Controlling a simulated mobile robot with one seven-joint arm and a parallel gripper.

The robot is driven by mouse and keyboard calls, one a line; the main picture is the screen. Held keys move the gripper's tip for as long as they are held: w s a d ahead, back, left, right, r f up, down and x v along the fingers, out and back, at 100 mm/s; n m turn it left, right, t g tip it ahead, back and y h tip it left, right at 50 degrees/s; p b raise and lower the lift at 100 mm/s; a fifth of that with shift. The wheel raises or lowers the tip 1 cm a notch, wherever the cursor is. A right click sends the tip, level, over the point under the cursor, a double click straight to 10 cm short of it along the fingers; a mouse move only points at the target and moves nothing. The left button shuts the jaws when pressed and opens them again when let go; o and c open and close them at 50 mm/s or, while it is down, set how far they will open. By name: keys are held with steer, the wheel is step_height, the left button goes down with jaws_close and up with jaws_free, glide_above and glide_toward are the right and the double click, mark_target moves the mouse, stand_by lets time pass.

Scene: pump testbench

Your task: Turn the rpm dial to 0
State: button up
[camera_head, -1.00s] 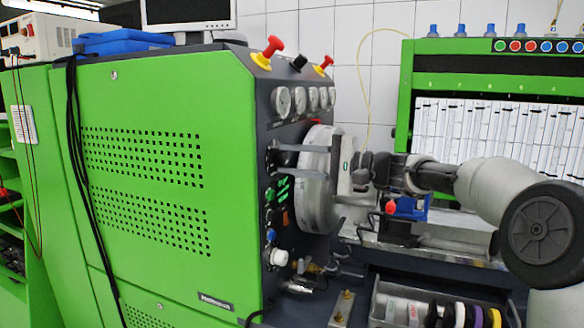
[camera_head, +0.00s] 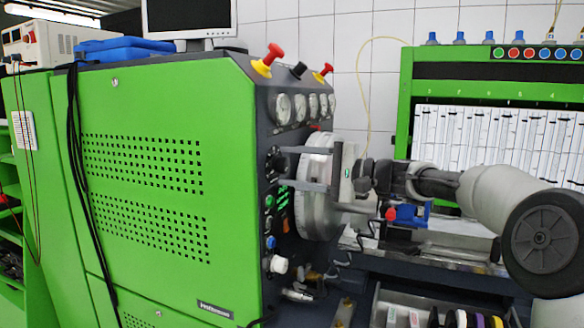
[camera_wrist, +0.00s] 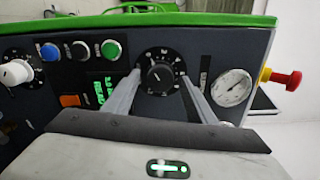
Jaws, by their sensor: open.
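The rpm dial appears to be the round black knob (camera_wrist: 160,77) with a ring of white scale marks, in the middle of the wrist view. I cannot read its setting clearly. My gripper (camera_wrist: 160,80) is open, with one grey finger on each side of the knob and a visible gap to it. In the head view, my gripper (camera_head: 281,167) reaches from the right to the dark control panel (camera_head: 262,110). The dial is hard to make out there, near the fingertips.
Green and black buttons (camera_wrist: 111,49) and a green lit display (camera_wrist: 104,90) lie left of the knob. A white gauge (camera_wrist: 231,87) and a red-yellow emergency button (camera_wrist: 281,78) are on its right. In the head view, a large silver disc (camera_head: 318,205) stands close behind my gripper.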

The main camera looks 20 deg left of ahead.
steer(key=s+d+p, duration=0.1)
steer(key=d, duration=1.6)
steer(key=shift+s, duration=0.2)
